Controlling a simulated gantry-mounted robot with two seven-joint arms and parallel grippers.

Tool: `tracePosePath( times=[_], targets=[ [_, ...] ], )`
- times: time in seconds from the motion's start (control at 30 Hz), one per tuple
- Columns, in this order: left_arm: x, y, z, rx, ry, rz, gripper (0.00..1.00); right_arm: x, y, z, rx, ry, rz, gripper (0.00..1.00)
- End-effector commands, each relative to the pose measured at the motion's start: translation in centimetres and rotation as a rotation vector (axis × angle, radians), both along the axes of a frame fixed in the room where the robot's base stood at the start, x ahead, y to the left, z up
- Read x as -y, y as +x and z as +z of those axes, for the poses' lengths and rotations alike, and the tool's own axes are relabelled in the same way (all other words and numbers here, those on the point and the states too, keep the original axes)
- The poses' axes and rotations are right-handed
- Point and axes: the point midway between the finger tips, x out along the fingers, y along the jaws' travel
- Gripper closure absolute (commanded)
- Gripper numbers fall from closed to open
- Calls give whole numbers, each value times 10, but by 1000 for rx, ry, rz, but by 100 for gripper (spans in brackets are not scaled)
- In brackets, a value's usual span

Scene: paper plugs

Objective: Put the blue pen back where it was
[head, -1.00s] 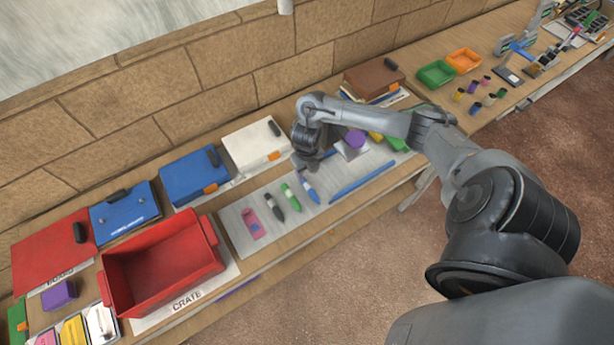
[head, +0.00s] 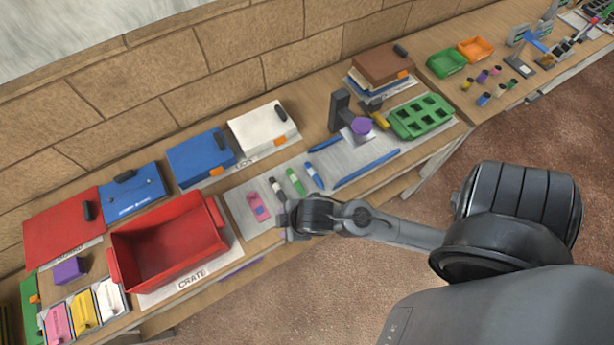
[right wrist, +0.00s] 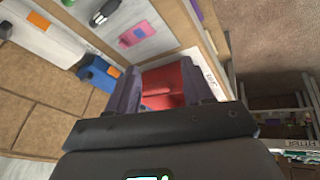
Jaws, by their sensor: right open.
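A short blue pen (head: 314,176) lies on the pale mat (head: 238,205) in the head view, at the right end of a row with a green pen (head: 296,181), a dark pen (head: 278,189) and a pink item (head: 258,207). A long blue bar (head: 367,168) lies right of it, and another thin blue item (head: 325,144) lies behind. My right gripper (head: 291,221) is over the mat's front edge, left of and in front of the blue pen. In the right wrist view the right gripper (right wrist: 167,90) is open and empty. My left gripper is out of view.
A red crate (head: 115,262) stands left of the gripper; it also shows between the fingers in the right wrist view (right wrist: 168,78). A purple-topped item (head: 361,126) and a green holed tray (head: 421,117) sit farther right. Several boxes and binders line the wall.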

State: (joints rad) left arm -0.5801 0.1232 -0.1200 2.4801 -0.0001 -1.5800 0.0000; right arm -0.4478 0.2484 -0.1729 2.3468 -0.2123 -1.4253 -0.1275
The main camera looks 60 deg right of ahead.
Motion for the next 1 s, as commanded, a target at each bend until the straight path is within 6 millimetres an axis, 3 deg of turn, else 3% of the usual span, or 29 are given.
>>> tracePosePath(
  times=[0.1, 0.23, 0.67, 0.87, 1.0],
  targets=[
    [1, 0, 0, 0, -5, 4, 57, 8, -34, 11, -83, 115, -272, 49],
    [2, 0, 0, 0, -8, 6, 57, 14, -51, 17, -128, 171, -414, 49],
    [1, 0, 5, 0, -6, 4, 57, 15, -54, 22, -137, 179, -438, 49],
    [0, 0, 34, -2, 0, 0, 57, 15, -54, 52, -137, 179, -437, 49],
    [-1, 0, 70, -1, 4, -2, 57, 15, -54, 88, -138, 178, -436, 49]
  ],
)
